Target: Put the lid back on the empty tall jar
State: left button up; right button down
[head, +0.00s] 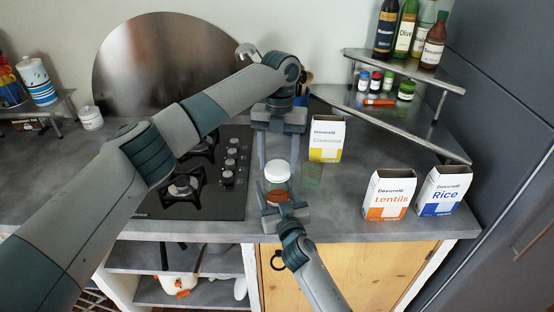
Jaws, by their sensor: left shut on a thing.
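My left gripper (277,163) reaches down from above and is shut on a white lid (278,169). Directly under the lid is a clear jar (277,190) with reddish-brown contents low in it. I cannot tell whether the lid touches the rim. My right gripper (279,194) comes from the front edge, its fingers closed on the jar's sides. It hides the jar's lower part.
A yellow-white carton (326,139) stands behind. Lentils (389,196) and Rice (444,192) cartons stand at the right. A black hob (197,178) lies left. A corner shelf (395,120) holds bottles and small jars.

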pick_arm(q)
jog(key=m, duration=0.6)
jog(key=shift+d+y, duration=0.15)
jog(key=shift+y, duration=0.25)
jog(key=o, duration=1)
jog(key=shift+r, duration=0.15)
jog(key=shift+s+r, duration=0.1)
jog(key=shift+r, duration=2.05)
jog(key=shift+c, duration=0.4)
